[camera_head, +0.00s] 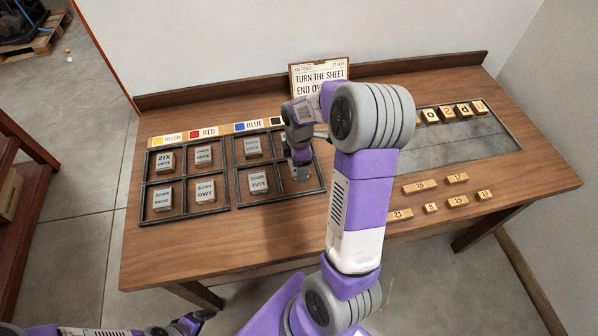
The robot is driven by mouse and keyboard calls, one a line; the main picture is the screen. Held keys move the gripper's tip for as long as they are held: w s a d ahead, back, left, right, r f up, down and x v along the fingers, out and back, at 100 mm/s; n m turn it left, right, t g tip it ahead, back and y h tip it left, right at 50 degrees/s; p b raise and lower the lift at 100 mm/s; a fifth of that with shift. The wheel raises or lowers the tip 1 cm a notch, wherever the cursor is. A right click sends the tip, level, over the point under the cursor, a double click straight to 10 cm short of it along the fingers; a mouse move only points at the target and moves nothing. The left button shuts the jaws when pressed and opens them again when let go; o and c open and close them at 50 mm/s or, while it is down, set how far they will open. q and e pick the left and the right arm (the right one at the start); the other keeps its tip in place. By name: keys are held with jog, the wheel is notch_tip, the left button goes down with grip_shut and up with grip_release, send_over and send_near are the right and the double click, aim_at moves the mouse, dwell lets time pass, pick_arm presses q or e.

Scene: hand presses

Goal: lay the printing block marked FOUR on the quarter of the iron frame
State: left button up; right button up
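Two dark iron frames lie side by side on the table, the left frame (185,178) and the right frame (236,181), each split into quarters. Pale blocks with reversed lettering fill the left frame's quarters. Two more blocks, the upper (253,147) and the lower (258,182), lie in the right frame's left quarters. My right gripper (301,158) points down over the right frame's right side, by its lower right quarter. A pale piece shows just below the fingers; I cannot tell whether they grip it. No block reads clearly as FOUR. My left arm shows only at the bottom left edge.
Colour cards lie behind the frames, including a red card (204,132) and a blue card (250,125). A sign (320,77) stands at the back. A grey tray (470,141) with letter blocks lies at right. Several number blocks, including one (457,178), lie in front of it.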

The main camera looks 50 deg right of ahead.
jog(key=shift+f+b, duration=0.45)
jog(key=shift+f, duration=1.3)
jog(key=shift+f, duration=0.1)
jog(key=o, duration=1.1)
jog(key=shift+r, duration=0.2)
notch_tip(320, 180, up, 12)
jog(key=p, duration=0.3)
